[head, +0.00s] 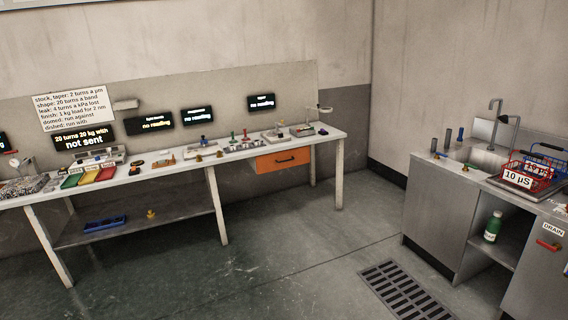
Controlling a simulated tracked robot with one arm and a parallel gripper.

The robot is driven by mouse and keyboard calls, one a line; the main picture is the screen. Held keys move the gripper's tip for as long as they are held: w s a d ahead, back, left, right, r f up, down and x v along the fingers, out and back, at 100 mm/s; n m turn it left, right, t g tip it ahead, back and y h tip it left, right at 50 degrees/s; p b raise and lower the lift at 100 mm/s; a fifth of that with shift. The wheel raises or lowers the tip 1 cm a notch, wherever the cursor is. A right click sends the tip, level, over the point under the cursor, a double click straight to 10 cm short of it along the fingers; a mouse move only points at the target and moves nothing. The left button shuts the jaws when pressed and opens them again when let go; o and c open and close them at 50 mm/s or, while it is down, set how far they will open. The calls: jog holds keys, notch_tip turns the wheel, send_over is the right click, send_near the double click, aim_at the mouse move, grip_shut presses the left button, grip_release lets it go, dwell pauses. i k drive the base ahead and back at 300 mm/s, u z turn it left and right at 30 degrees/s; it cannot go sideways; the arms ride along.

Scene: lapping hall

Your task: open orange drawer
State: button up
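The front looks flush with the bench, so the drawer appears shut. My gripper is not in the picture.
The workbench (335,136) carries several small tools and displays; a leg (339,175) stands right of the drawer. A lower shelf (140,228) holds a blue tray (104,223). A sink cabinet (435,210) stands at right. The floor before the drawer is clear, with a grate (405,288) nearer me.

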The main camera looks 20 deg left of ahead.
aim_at(290, 157)
jog(key=u, duration=0.3)
jog(key=i, duration=2.1)
jog(key=u, duration=0.3)
jog(key=i, duration=1.35)
jog(key=z, duration=0.2)
jog(key=i, duration=1.75)
jog(key=z, duration=0.25)
